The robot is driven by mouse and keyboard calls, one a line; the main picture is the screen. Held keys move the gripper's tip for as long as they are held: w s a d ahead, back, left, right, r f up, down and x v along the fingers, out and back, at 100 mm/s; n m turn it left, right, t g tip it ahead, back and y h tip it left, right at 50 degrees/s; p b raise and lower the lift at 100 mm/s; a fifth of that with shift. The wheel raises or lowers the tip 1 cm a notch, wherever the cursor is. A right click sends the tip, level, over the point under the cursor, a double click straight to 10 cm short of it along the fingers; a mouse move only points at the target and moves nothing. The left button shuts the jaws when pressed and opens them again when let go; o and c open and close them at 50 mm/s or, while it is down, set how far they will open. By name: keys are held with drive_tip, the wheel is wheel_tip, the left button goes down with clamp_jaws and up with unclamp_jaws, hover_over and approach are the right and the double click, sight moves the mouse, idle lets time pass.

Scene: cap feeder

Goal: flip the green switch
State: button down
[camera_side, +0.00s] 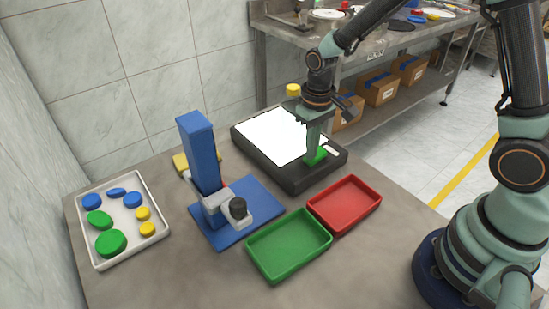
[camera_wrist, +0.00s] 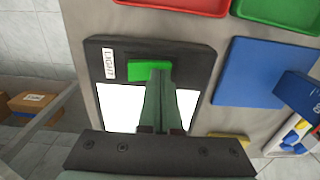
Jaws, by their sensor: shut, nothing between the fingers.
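The green switch (camera_side: 316,156) sits on the black light box (camera_side: 299,183), near its front right edge. It also shows in the wrist view (camera_wrist: 140,70), beside a white "LIGHT" label (camera_wrist: 108,65). The white panel (camera_side: 268,135) of the box is bright. My gripper (camera_side: 312,154) points down with its fingers closed and empty. Its tips are at the switch and cover part of it. In the wrist view the fingertips (camera_wrist: 158,70) overlap the right part of the switch. I cannot tell whether they touch it.
A red tray (camera_side: 345,204) and a green tray (camera_side: 289,246) stand in front of the box. A blue feeder tower (camera_side: 200,152) on a blue base (camera_side: 260,205) is to the left. A white tray (camera_side: 158,235) with several caps lies farther left.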

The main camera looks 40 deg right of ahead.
drive_tip(key=shift+r, duration=3.45)
drive_tip(key=s+d+r+t, duration=0.4)
drive_tip(key=s+r+t, duration=0.1)
drive_tip(key=s+r, duration=0.4)
wheel_tip(320, 180, up, 3)
drive_tip(key=shift+s+f+t, duration=0.1)
drive_tip(key=shift+s+t, duration=0.2)
drive_tip(key=shift+s, duration=0.05)
